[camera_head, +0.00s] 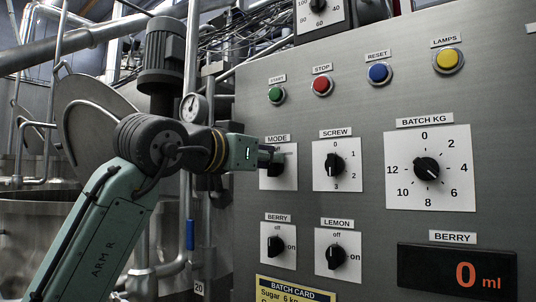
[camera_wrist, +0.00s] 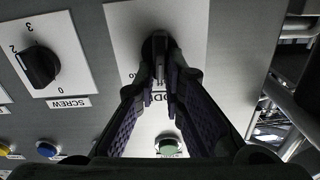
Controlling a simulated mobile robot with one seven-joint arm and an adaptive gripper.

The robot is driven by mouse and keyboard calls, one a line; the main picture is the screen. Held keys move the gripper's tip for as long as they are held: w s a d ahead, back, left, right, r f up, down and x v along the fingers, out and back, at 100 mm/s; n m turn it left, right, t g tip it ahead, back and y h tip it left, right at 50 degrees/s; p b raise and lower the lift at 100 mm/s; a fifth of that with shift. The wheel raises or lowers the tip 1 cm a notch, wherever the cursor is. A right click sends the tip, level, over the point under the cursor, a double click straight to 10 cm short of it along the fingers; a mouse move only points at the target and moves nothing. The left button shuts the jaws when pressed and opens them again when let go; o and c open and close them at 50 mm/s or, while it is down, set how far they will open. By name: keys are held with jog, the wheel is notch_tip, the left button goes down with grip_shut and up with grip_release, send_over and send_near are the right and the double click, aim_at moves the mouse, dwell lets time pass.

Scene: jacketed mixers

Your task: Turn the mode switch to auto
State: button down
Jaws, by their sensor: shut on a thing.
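The mode switch is a black knob on a white plate (camera_head: 289,173) under the MODE label (camera_head: 277,139). My gripper (camera_head: 278,157) is at the plate and covers most of the switch in the head view. In the wrist view the mode knob (camera_wrist: 157,44) is at the top middle, and the fingertips of my gripper (camera_wrist: 166,75) are close together on it. The fingers hide much of the knob and part of its label, so I cannot tell which position it points to.
The screw switch (camera_head: 335,164) is just right of the mode plate and shows at left in the wrist view (camera_wrist: 38,64). Green start (camera_head: 276,94), red stop (camera_head: 322,85) and blue reset (camera_head: 379,73) buttons sit above. Berry (camera_head: 276,246) and lemon (camera_head: 337,257) switches are below.

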jog(key=shift+s+d+f+m+p, duration=0.15)
jog(key=shift+m+p, duration=0.5)
jog(key=shift+m, duration=0.65)
jog(key=shift+s+d+m+p, duration=0.15)
jog(key=shift+m+p, duration=0.5)
jog(key=shift+m, duration=0.65)
jog(key=shift+d+f+m+p, duration=0.15)
jog(key=shift+m+p, duration=0.5)
jog(key=shift+m, duration=0.65)
jog(key=c, duration=1.7)
grip_release()
jog(key=v, duration=1.2)
